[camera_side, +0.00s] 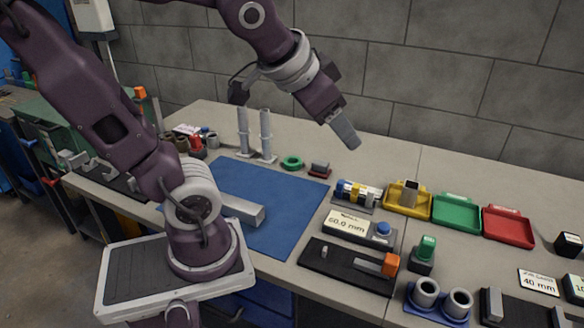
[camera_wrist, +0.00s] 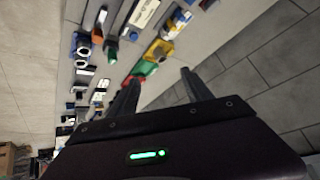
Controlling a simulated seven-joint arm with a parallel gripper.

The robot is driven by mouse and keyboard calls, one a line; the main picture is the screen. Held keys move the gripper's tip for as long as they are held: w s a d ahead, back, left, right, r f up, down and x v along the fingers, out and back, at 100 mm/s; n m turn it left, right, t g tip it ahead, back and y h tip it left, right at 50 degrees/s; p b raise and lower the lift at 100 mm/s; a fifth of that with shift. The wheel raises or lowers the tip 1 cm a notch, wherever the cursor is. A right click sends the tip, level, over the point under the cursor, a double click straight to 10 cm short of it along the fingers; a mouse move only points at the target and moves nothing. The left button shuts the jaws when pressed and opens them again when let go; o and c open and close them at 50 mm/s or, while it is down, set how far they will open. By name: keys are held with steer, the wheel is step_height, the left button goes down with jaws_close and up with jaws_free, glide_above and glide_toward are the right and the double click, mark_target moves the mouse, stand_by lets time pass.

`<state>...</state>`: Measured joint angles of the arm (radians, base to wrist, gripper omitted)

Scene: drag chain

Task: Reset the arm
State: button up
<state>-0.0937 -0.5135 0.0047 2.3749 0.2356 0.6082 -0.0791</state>
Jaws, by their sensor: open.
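My gripper (camera_side: 346,134) hangs in the air above the back of the bench, tilted down to the right in the side view. Nothing shows between its fingers. In the wrist view my gripper (camera_wrist: 158,88) has its two dark fingers spread apart, with grey surface between them. My arm rises from a pale base at the front left of the bench.
A blue mat (camera_side: 285,215) carries a grey bar (camera_side: 243,211). Two upright grey cylinders (camera_side: 254,134) stand behind it. Yellow (camera_side: 408,205), green (camera_side: 456,216) and red (camera_side: 508,229) trays sit at right. A block wall (camera_side: 450,80) is close behind.

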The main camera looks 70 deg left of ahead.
steer(key=s+d+f+g+h, duration=0.2)
steer(key=s+d, duration=0.3)
steer(key=s, duration=0.5)
steer(key=shift+d+f, duration=0.4)
steer(key=shift+f, duration=0.2)
